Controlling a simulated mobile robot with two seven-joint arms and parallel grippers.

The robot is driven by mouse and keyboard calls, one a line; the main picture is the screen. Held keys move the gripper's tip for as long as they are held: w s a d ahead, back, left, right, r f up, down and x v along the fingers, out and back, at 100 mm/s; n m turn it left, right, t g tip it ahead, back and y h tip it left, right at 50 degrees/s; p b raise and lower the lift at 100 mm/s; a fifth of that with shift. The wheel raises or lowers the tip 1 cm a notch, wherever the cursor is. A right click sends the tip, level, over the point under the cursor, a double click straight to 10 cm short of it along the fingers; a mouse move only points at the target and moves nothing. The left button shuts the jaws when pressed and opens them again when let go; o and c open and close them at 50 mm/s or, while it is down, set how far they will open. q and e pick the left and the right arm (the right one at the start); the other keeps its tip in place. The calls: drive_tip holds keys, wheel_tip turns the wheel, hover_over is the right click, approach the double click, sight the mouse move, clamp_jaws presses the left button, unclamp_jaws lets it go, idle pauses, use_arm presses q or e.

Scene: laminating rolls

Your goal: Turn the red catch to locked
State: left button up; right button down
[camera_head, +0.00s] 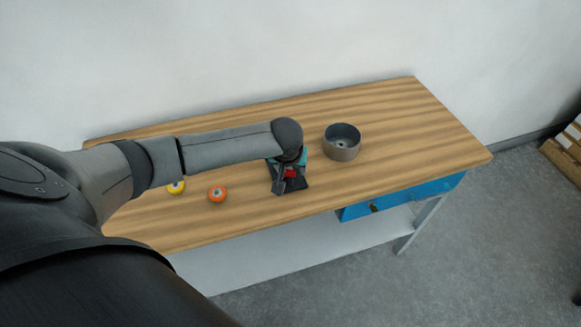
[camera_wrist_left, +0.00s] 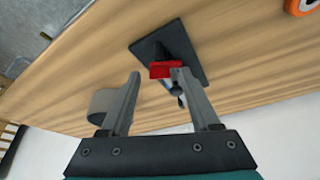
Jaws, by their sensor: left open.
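The red catch (camera_head: 291,173) sits on a small dark base plate (camera_head: 299,184) near the middle of the wooden table. In the left wrist view the red catch (camera_wrist_left: 163,70) lies on the dark plate (camera_wrist_left: 187,45), in line with the space between my fingertips and closer to the right-hand finger, which overlaps its end. My left gripper (camera_head: 284,184) reaches down over the catch. Its two fingers (camera_wrist_left: 157,76) are apart with nothing held between them. Whether a finger touches the catch is unclear. My left arm hides part of the fixture. My right gripper is out of view.
A grey round bowl (camera_head: 342,153) stands just right of the fixture. An orange roll (camera_head: 217,194) and a yellow roll (camera_head: 176,187) lie to the left. A blue drawer (camera_head: 400,197) is under the table's front edge. The table's right end is clear.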

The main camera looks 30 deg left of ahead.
use_arm(q)
clamp_jaws()
idle(0.3)
idle(0.3)
drive_tip(key=m+p, duration=0.1)
drive_tip(key=m+h+p, duration=0.1)
drive_tip(key=p, duration=0.1)
drive_tip(key=shift+s+a+r+m, duration=0.1)
drive_tip(key=shift+r+m, duration=0.05)
drive_tip(key=shift+m, duration=0.25)
drive_tip(key=m+h+p, duration=0.1)
drive_tip(key=m, duration=0.1)
drive_tip(key=shift+a+m, duration=0.1)
drive_tip(key=shift+m, duration=0.2)
drive_tip(key=m, duration=0.1)
drive_tip(key=m+h, duration=0.1)
drive_tip(key=shift+a+f+m, duration=0.1)
drive_tip(key=shift+f+m, duration=0.1)
drive_tip(key=shift+m, duration=0.2)
drive_tip(key=m+h+b, duration=0.1)
drive_tip(key=m, duration=0.1)
drive_tip(key=m+b, duration=0.2)
drive_tip(key=shift+m+g+h, duration=0.3)
drive_tip(key=shift+g+h, duration=0.1)
